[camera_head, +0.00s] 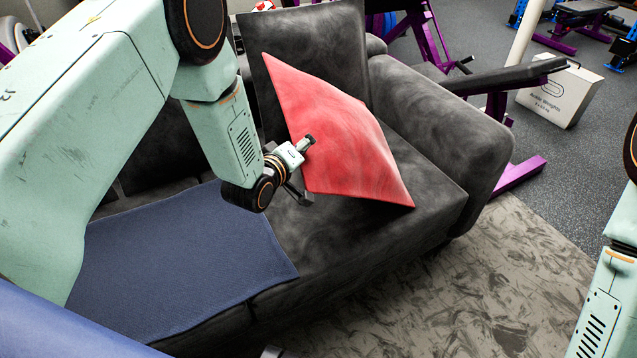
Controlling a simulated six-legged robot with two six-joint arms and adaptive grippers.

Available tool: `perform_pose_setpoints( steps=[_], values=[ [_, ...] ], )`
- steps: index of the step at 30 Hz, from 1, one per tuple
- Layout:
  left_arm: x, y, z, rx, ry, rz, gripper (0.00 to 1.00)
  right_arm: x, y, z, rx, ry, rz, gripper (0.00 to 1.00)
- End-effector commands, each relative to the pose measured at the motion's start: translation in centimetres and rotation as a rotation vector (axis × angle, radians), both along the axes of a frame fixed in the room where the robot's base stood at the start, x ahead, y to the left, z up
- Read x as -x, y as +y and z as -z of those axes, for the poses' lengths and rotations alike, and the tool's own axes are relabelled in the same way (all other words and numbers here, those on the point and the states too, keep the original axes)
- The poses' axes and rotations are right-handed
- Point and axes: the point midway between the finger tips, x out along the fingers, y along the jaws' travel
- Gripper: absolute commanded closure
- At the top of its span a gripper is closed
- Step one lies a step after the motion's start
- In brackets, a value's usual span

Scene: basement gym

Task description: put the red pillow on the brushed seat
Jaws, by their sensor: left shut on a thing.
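The red pillow (345,135) is a diamond-like shape, tilted in front of the dark grey sofa's right back cushion (305,60). My left gripper (304,168) is shut on the pillow's left edge. The brushed dark grey seat (345,240) lies below the pillow, and the pillow's lower right corner is over the seat near its front edge. I cannot tell whether the pillow touches the seat.
A blue cloth (190,265) covers the left part of the sofa seat. The sofa's right armrest (440,125) rises beside the pillow. A purple-framed bench (505,75) and a pale box (560,95) stand behind it. A patterned grey rug (480,290) lies in front.

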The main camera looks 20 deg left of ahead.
Motion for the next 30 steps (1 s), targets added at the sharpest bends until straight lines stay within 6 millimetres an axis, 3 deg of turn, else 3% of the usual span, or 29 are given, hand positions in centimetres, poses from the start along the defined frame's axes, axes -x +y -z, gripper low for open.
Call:
perform_pose_setpoints(
  steps=[1, 6, 14, 21, 27, 28, 30],
  values=[
    [0.0, -0.1, 1.4, 0.001, -0.002, 0.001, 1.0, 0.0, 0.0, 0.7, 0.0, 0.0, 0.0, 0.63],
    [0.0, -0.3, 4.2, -0.001, 0.0, 0.002, 1.0, 0.0, 0.0, 1.7, 0.0, 0.0, 0.0, 0.63],
    [0.0, -0.1, 5.9, -0.002, 0.0, 0.001, 1.0, 0.0, 0.0, 2.3, 0.0, 0.0, 0.0, 0.63],
    [0.0, 0.1, 8.9, -0.003, 0.0, 0.002, 1.0, 0.0, 0.0, 3.5, 0.0, 0.0, 0.0, 0.63],
    [0.0, 0.3, 8.7, -0.003, 0.0, 0.002, 1.0, 0.0, 0.0, 3.4, 0.0, 0.0, 0.0, 0.63],
    [0.2, 0.3, 8.9, -0.004, 0.007, 0.001, 0.69, 0.0, 0.0, 3.4, 0.0, 0.0, 0.0, 0.63],
    [0.2, 0.3, 8.9, -0.003, 0.006, 0.001, 0.64, 0.0, 0.0, 3.4, 0.0, 0.0, 0.0, 0.63]
  ],
)
